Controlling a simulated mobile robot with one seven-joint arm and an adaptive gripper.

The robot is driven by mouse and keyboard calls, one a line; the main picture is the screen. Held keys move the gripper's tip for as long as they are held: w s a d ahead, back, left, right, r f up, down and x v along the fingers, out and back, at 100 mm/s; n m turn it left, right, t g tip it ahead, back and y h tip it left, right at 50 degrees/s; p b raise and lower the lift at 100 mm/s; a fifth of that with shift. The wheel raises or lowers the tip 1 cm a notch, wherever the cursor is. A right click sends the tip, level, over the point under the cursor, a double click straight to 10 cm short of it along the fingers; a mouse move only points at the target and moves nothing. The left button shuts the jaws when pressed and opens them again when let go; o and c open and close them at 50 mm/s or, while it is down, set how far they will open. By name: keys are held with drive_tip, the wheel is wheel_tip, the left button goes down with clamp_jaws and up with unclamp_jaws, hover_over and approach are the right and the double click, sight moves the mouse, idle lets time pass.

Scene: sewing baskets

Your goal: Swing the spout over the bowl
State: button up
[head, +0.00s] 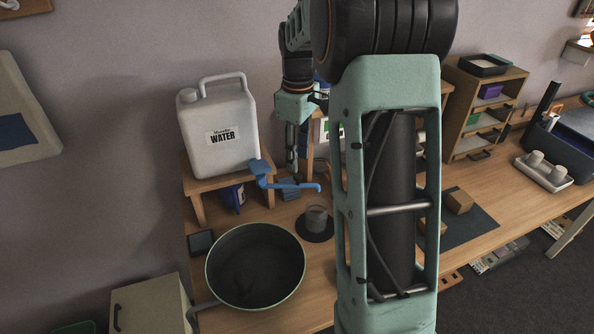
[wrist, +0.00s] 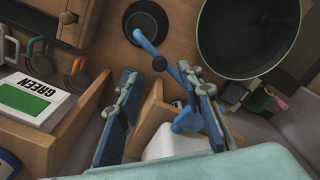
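The blue spout (head: 300,186) belongs to a tap on the white water jug (head: 205,150), which stands on a wooden stand. The spout points right, its tip near the space above a small grey cup, not over the bowl. The dark bowl with a pale green rim (head: 213,292) sits on the table at lower left. My gripper (head: 296,172) is beside the spout. In the wrist view, its fingers (wrist: 160,78) are apart and nothing is gripped. The spout (wrist: 152,50) reaches past the right finger, which hides part of it. The bowl (wrist: 203,48) is at upper right.
The cup (head: 316,214) stands on a black round mat (head: 317,236). A wooden stand (head: 200,184) holds the jug. In the wrist view, a wooden holder with a GREEN card (wrist: 32,100) is on the left. My arm hides the middle of the table in the head view.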

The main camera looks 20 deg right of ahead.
sight(298, 175)
wheel_tip(298, 175, down, 5)
drive_tip(key=shift+f, duration=0.1)
idle(0.3)
clamp_jaws()
